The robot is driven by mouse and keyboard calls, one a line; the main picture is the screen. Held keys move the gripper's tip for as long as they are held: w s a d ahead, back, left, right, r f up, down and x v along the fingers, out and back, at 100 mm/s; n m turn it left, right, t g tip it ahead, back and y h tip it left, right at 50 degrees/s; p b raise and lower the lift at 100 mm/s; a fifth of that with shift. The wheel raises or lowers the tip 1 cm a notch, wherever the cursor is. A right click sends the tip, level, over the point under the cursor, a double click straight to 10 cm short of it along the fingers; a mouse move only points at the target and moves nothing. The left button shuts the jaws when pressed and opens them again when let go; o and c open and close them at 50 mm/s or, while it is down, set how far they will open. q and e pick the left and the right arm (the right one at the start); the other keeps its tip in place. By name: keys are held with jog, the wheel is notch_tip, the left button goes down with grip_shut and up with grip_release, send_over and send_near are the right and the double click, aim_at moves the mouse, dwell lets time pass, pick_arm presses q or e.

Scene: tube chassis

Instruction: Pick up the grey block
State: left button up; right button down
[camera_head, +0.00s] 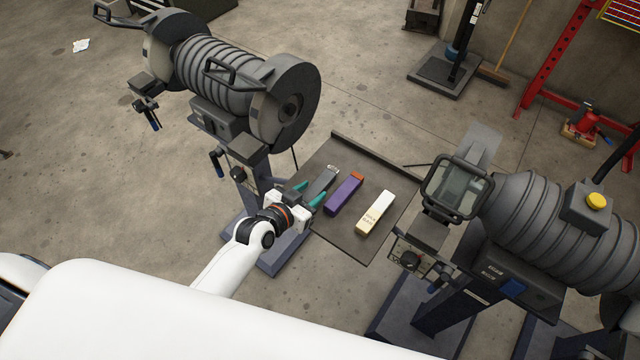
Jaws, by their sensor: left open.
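The grey block (324,182) lies on a dark tray (343,236) between two machines, leftmost of three blocks there. My left gripper (309,193) reaches in from the lower left. It is open, with its teal-green fingers at the near end of the grey block, one on each side of it. Whether the fingers touch the block I cannot tell. The far end of the block shows clear of the gripper; its near end is partly hidden by the gripper. My right gripper is not in view.
A purple block (344,195) with an orange end lies just right of the grey one, and a cream block (375,213) further right. A ribbed machine (212,65) stands at the upper left, another (545,225) at the right. The tray's back edge has a raised lip (375,154).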

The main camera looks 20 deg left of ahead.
aim_at(320, 187)
pick_arm(q)
jog(key=shift+x, duration=1.4)
jog(key=c, duration=0.7)
jog(key=shift+c, duration=0.2)
